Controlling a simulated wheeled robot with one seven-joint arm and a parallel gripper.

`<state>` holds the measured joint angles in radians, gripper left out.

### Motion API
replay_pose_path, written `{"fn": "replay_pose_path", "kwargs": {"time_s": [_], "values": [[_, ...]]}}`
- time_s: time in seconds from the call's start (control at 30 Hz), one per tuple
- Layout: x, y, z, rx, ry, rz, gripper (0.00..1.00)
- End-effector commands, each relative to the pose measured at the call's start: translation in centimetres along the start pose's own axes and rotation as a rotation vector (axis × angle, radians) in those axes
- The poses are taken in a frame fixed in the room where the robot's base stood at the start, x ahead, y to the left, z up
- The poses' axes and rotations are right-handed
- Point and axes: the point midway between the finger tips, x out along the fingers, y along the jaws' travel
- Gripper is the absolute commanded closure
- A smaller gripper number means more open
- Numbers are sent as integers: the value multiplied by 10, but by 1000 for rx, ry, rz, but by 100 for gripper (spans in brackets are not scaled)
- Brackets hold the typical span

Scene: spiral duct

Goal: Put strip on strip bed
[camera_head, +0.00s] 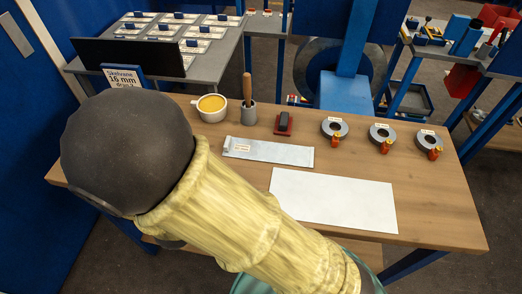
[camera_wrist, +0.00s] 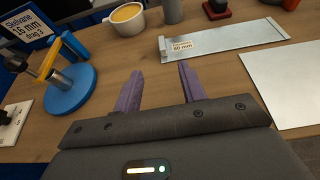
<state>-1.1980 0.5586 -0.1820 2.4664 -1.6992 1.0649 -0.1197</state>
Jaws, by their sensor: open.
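A flat grey metal plate (camera_head: 275,152) with a raised left end and a small label lies on the wooden table; it also shows in the wrist view (camera_wrist: 235,40). It looks like the strip bed, and nothing lies on it. Several grey rings with orange-red clips stand at the right, such as the left one (camera_head: 334,128); they may be strip coils. I cannot tell for certain which thing is the strip. My gripper (camera_wrist: 160,78) is open and empty, its two purple fingers apart above the wood, nearer than the plate. My arm hides the gripper in the head view.
A white sheet (camera_head: 333,200) lies in front of the plate. A cup (camera_head: 210,113), a pot with a wooden handle (camera_head: 248,112) and a red-based block (camera_head: 284,124) stand behind. A blue disc stand (camera_wrist: 70,92) is left of my gripper, beside a sign (camera_wrist: 28,37).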

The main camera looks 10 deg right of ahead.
Motion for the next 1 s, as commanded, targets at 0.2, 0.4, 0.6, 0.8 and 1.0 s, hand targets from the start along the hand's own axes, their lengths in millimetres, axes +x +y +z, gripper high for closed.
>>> {"fn": "replay_pose_path", "kwargs": {"time_s": [0.2, 0.4, 0.6, 0.8, 1.0], "values": [[25, -2, 0, 1, -1, -7, 59], [60, -2, 0, 1, 0, -7, 59], [96, -2, 0, 1, 1, -6, 59], [120, -1, 0, 2, 1, -4, 59], [122, -1, -1, 2, 1, -2, 59]]}}
